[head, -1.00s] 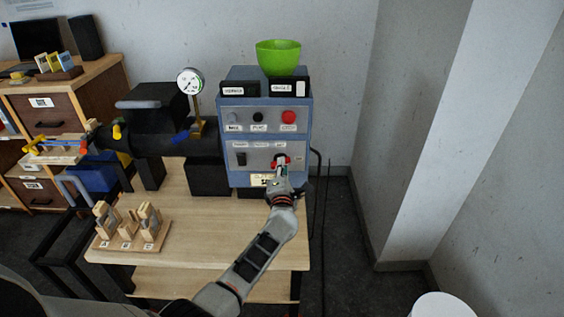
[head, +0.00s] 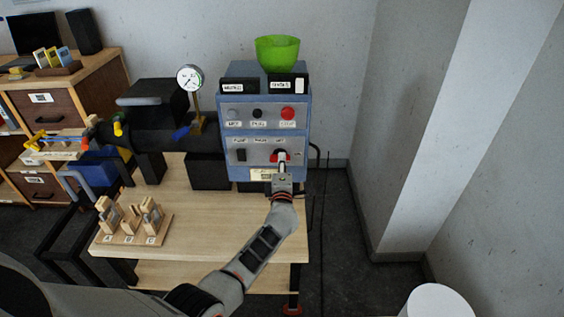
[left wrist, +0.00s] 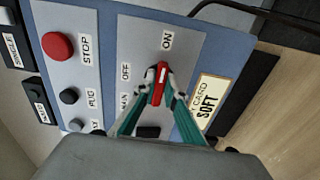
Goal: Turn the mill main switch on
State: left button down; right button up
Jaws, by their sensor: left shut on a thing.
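The mill's blue control box (head: 225,169) stands on the wooden table. Its main switch is a red knob (head: 274,156) on the lower grey panel. My left gripper (head: 282,159) is at the panel. In the left wrist view my left gripper's two green fingers (left wrist: 160,84) are shut on the red handle of the main switch (left wrist: 162,73), one on each side. The handle lies in line with the ON label (left wrist: 167,39); the OFF label (left wrist: 126,72) is off to its side. The fingertips hide part of the knob. My right gripper is not in view.
A red stop button (head: 288,113) and two smaller buttons sit above the switch. A black rocker (head: 241,155) is left of it. A green bowl (head: 277,52) tops the box. A wooden rack (head: 130,238) stands at the table's left; the table's middle is clear.

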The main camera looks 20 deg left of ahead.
pick_arm(q)
jog(key=c, duration=2.1)
grip_release()
jog(key=v, duration=0.8)
jog(key=shift+d, duration=0.15)
jog(key=s+f+m+g+h, duration=0.2)
jog(key=s+f+m, duration=0.3)
jog(key=s+m, duration=0.3)
jog(key=s+f+m+g+h, duration=0.2)
jog(key=s+f+m, duration=0.4)
jog(key=s, duration=0.9)
jog(key=s+f+m+g+h, duration=0.2)
jog(key=s+f+m, duration=0.3)
jog(key=s+m, duration=0.6)
jog(key=shift+s+a+f+g+h, duration=0.2)
jog(key=shift+s+a+g+h, duration=0.1)
jog(key=shift+s+h, duration=0.5)
